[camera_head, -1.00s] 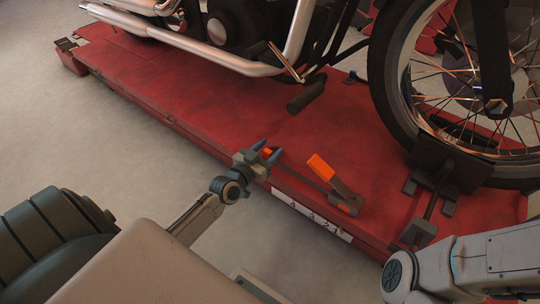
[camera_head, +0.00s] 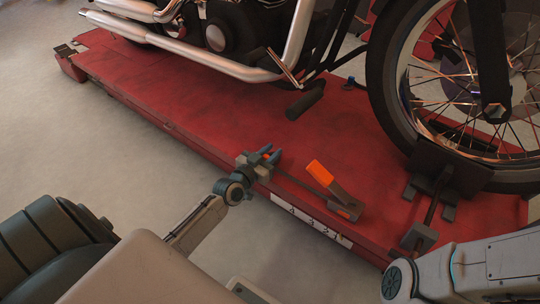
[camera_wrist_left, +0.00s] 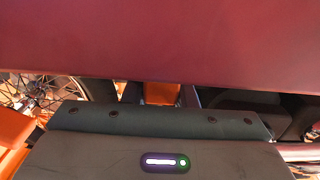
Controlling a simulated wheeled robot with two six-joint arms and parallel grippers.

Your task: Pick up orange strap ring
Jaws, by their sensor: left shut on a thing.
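The orange strap ring (camera_head: 267,156) shows only as a small orange patch between the fingers of my left gripper (camera_head: 270,154). The gripper is shut on it at the near edge of the red lift platform (camera_head: 190,95). In the left wrist view, an orange piece (camera_wrist_left: 161,94) sits between the dark fingers. The rest of the ring is hidden by the fingers. A thin dark strap runs from beside the gripper to a dark buckle with an orange lever (camera_head: 325,176). My right gripper is out of view; only part of that arm shows at lower right.
A motorcycle stands on the platform, with its wheel (camera_head: 395,95) in a dark wheel clamp (camera_head: 450,168). A dark footpeg (camera_head: 306,100) hangs beyond the gripper. Open grey floor (camera_head: 90,150) lies left of the platform.

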